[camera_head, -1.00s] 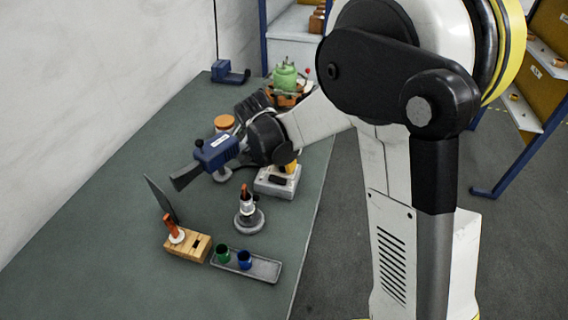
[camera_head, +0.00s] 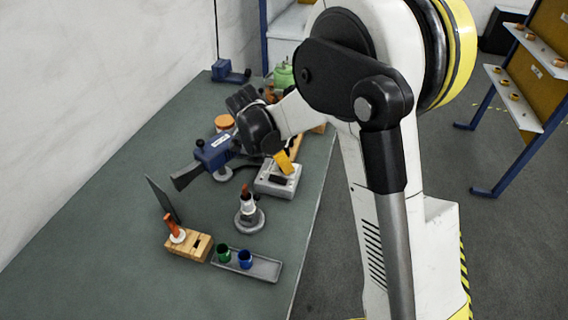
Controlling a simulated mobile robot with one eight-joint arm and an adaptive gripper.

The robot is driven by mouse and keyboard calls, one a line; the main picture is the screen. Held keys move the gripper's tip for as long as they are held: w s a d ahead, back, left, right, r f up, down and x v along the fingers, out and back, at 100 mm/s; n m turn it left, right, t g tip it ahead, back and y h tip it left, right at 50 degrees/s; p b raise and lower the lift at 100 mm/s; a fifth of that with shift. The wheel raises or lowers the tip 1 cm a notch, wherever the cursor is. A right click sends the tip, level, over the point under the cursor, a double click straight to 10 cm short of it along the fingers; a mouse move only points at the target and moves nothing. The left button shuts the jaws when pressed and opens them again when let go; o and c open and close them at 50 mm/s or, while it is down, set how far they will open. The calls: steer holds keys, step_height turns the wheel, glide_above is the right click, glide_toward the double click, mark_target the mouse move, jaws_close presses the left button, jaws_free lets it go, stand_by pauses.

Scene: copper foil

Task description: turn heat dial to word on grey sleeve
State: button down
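A small pale box (camera_head: 277,181) with a dark patch on top stands near the table's right edge. A yellow-orange piece (camera_head: 284,162) shows above it, just below my gripper. My black gripper (camera_head: 262,132) is over the area behind this box; its fingertips are hidden or too small to tell, so I cannot see whether it is open. A blue tool (camera_head: 216,153) with a white label and a dark flat nose sits on a stand left of my gripper. I cannot make out a heat dial, a grey sleeve or any readable word.
A red-and-white bottle-like item (camera_head: 246,201) stands on a round grey base. In front are a grey tray (camera_head: 265,268) with green and blue cups, and a wooden block (camera_head: 187,246) holding a copper-coloured tool. An orange-topped item (camera_head: 225,122) and green canister (camera_head: 284,76) stand behind. The table's left is clear.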

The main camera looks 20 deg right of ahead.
steer(key=c, duration=1.4)
jaws_free()
steer(key=shift+c, duration=0.2)
steer(key=v, duration=1.1)
steer(key=shift+r, duration=0.45)
steer(key=shift+s, duration=0.1)
steer(key=s+d+r+n+t+y, duration=0.1)
steer(key=s+d+n+t+y, duration=0.1)
steer(key=s+n, duration=0.6)
steer(key=s+d+r+n+t+y, duration=0.2)
steer(key=s+n+t, duration=0.2)
steer(key=s+n, duration=0.4)
steer(key=s, duration=0.5)
steer(key=shift+d+y, duration=0.3)
